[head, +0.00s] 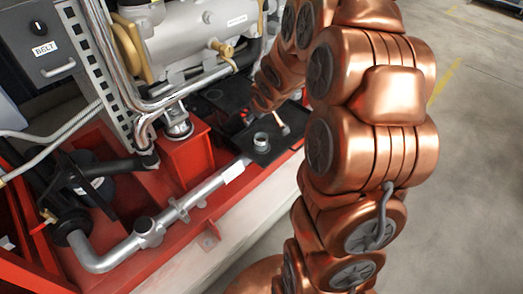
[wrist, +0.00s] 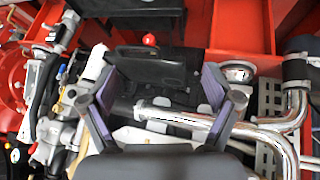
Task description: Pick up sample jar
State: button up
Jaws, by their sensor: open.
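A small pale, open-topped cylinder (head: 261,142), which looks like the sample jar, stands upright on a black tray (head: 284,148) in the head view. I cannot make it out surely in the wrist view. My gripper (wrist: 163,78) shows in the wrist view with its two purple-padded fingers spread wide. Nothing is held between them. A black plate and a shiny pipe show beyond the gap between the fingers. In the head view my copper arm reaches over the back of the tray, and my gripper cannot be told apart from the dark parts there.
A small tan-tipped item (head: 282,123) lies on the tray behind the cylinder. A grey pump body (head: 190,35), chrome pipes (wrist: 180,117) and a red frame (head: 180,158) crowd the left. A red knob (wrist: 149,39) shows in the wrist view. Bare floor (head: 470,190) lies at right.

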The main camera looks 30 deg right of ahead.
jog(key=w+d+f+t+b, duration=0.35)
jog(key=w+d+f, duration=0.2)
jog(key=f, duration=0.25)
jog(key=n+t+y+b, duration=0.1)
jog(key=t+y+b, duration=0.3)
jog(key=b, duration=0.3)
send_over(266, 142)
notch_tip(266, 142, down, 13)
jog(key=s+f+t+b, duration=0.1)
jog(key=s+f+y+b, duration=0.1)
jog(key=f, duration=0.1)
jog(key=s+d+f+t+b, duration=0.1)
jog(key=f+b, duration=0.1)
jog(key=shift+s+f+t+y, duration=0.15)
jog(key=shift+s+t+y, duration=0.15)
jog(key=shift+t, duration=0.05)
jog(key=shift+s+d+f+t+b, duration=0.2)
jog(key=shift+s+f+t+b, duration=0.15)
jog(key=shift+s, duration=0.15)
jog(key=shift+x, duration=1.15)
jog(key=shift+a+f+b+x, duration=0.15)
jog(key=shift+b+x, duration=0.25)
jog(key=shift+x, duration=0.55)
jog(key=shift+a+f+b+x, duration=0.1)
jog(key=shift+b+x, duration=0.3)
jog(key=shift+x, duration=1.25)
jog(key=shift+r, duration=0.1)
